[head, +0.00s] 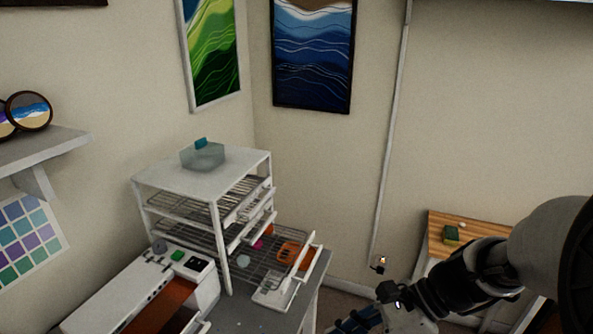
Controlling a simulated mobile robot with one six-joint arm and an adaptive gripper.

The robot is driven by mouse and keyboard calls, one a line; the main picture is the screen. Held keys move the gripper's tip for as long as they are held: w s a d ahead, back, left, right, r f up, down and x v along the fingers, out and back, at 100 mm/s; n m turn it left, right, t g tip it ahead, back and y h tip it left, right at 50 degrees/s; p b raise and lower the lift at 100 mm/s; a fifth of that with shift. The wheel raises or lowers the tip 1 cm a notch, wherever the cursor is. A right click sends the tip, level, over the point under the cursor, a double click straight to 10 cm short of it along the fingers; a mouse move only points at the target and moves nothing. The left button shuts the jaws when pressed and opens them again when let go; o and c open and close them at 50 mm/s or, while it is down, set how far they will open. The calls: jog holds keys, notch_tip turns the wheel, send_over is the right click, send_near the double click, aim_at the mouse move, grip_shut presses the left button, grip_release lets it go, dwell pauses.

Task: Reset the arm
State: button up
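My arm comes in from the right edge and reaches down to the bottom of the head view. My gripper (352,322) is at the bottom edge, right of the grey bench, and partly cut off by the frame. Its fingertips do not show clearly, so I cannot tell whether it is open or shut, or whether it holds anything.
A white rack (205,180) with wire shelves stands on the grey bench (245,315); its lowest drawer (280,285) is pulled out. A translucent container (203,156) sits on top. A white machine (150,295) is at left. A wooden-topped table (440,235) stands behind my arm.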

jog(key=s+d+r+n+t+h, duration=0.2)
jog(key=s+r+n+h, duration=0.1)
jog(key=n, duration=0.6)
jog(key=s+d+r+n+t+h, duration=0.3)
jog(key=s+n+h, duration=0.3)
jog(key=n, duration=0.3)
jog(key=shift+s+d+r+n, duration=0.2)
jog(key=shift+s+r+n, duration=0.1)
jog(key=shift+r+n, duration=0.15)
jog(key=shift+a, duration=0.15)
